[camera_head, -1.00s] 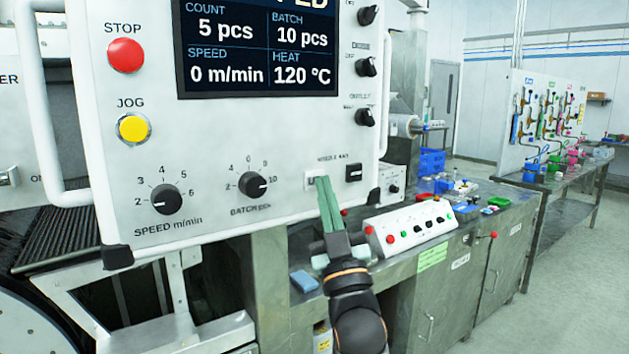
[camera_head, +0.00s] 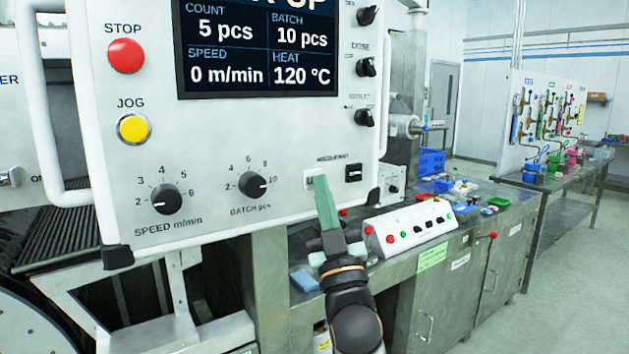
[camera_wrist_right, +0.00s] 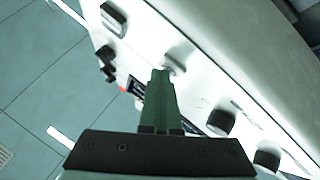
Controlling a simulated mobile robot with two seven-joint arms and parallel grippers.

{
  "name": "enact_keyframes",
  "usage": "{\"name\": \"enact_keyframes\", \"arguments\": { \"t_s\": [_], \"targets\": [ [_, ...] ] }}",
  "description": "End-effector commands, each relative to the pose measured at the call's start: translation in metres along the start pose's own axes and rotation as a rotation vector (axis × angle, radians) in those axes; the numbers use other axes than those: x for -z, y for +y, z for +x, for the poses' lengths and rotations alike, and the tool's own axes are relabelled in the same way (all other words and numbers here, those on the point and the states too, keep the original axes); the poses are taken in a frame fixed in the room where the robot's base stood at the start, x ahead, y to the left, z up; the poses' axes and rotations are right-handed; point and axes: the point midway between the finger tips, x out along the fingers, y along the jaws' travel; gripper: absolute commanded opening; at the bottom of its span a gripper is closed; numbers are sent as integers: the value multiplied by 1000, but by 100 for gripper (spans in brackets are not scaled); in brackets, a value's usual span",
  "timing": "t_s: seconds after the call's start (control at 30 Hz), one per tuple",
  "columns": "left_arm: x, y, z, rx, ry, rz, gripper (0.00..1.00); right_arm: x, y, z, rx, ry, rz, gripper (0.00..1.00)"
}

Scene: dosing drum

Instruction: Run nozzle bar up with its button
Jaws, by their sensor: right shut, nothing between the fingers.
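The nozzle bar label (camera_head: 337,157) is on the lower right of the white control panel (camera_head: 220,135). Below it are a white button (camera_head: 309,180) on the left and a black button (camera_head: 353,172) on the right. My right gripper (camera_head: 320,180) is shut, its green fingertips at the white button and partly covering it. In the wrist view the shut fingers (camera_wrist_right: 160,75) reach the panel face by a pale button (camera_wrist_right: 174,66). I cannot tell how far it is pressed. The display (camera_head: 258,50) has a header, cut off at the top, ending in "UP". The nozzle bar itself is not identifiable.
The red STOP button (camera_head: 126,56), yellow JOG button (camera_head: 133,128) and black knobs (camera_head: 253,184) are further left on the panel. A small control box (camera_head: 408,229) sits on the bench close to the right of my arm. A blue block (camera_head: 304,281) lies below.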

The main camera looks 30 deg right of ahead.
Motion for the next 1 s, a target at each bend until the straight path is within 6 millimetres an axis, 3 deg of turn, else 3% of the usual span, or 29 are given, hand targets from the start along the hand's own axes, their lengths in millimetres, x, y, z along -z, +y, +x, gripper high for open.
{"name": "enact_keyframes", "arguments": {
  "t_s": [0.77,1.0],
  "targets": [
    [3,0,-3,0,0,0,50,9,9,-12,-2,-2,5,0],
    [7,0,-6,0,0,0,50,20,19,-26,-2,-2,4,0]
  ]
}}
